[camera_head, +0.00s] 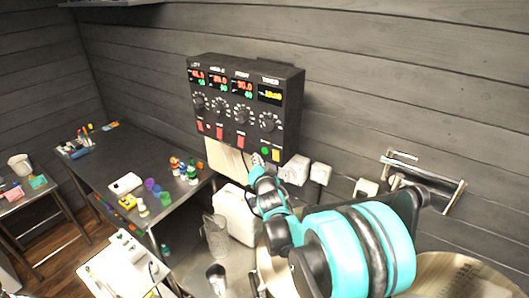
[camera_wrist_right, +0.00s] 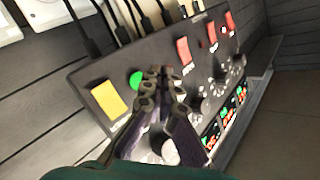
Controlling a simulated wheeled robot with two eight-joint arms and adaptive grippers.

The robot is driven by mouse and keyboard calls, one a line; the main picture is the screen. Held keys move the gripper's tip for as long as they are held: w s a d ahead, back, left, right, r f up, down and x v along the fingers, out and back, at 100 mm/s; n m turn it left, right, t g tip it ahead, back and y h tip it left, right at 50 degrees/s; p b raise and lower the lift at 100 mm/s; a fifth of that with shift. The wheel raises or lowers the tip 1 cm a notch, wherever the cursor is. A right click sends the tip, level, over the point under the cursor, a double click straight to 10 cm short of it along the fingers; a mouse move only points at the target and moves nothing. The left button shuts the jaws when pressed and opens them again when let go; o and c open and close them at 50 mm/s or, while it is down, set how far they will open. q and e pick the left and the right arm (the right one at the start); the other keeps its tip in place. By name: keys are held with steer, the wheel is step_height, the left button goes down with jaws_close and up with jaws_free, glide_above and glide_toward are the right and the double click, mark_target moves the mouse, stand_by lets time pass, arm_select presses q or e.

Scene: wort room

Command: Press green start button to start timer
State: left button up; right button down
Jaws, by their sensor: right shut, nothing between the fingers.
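The black control panel (camera_head: 245,105) hangs on the wall with several digital displays, knobs and red switches. Its timer display (camera_head: 270,95) at the right end shows yellow digits. The green button (camera_head: 265,151) sits at the lower right of the panel, beside a yellow button (camera_head: 276,155). In the right wrist view the green button (camera_wrist_right: 136,80) is partly behind my fingertips, next to the yellow button (camera_wrist_right: 108,98). My right gripper (camera_head: 257,160) is shut and empty, its tips just below the green button; in the wrist view the tips (camera_wrist_right: 158,75) overlap the button's edge. Contact cannot be told. My left gripper is not in view.
White outlet boxes (camera_head: 294,170) with dark cables are on the wall below the panel. A metal table (camera_head: 100,160) with bottles and small cups stands at left. A white canister (camera_head: 234,214) and a clear jug (camera_head: 215,238) stand below the panel.

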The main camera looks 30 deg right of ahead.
steer(key=shift+w+d, duration=0.3)
steer(key=shift+d, duration=0.55)
steer(key=shift+d, duration=0.1)
stand_by(0.8)
steer(key=shift+w+d+b, duration=0.2)
steer(key=shift+d+b, duration=0.1)
steer(key=shift+w+d, duration=0.1)
steer(key=shift+d, duration=0.25)
stand_by(0.6)
steer(key=shift+a, duration=0.15)
steer(key=shift+s+a, duration=0.3)
steer(key=shift+a, duration=0.3)
steer(key=shift+s+a, duration=0.3)
steer(key=shift+a, duration=0.5)
steer(key=shift+s+a, duration=0.35)
steer(key=shift+a, duration=0.4)
steer(key=shift+s+a, duration=0.3)
steer(key=shift+a, duration=0.5)
steer(key=shift+b, duration=0.3)
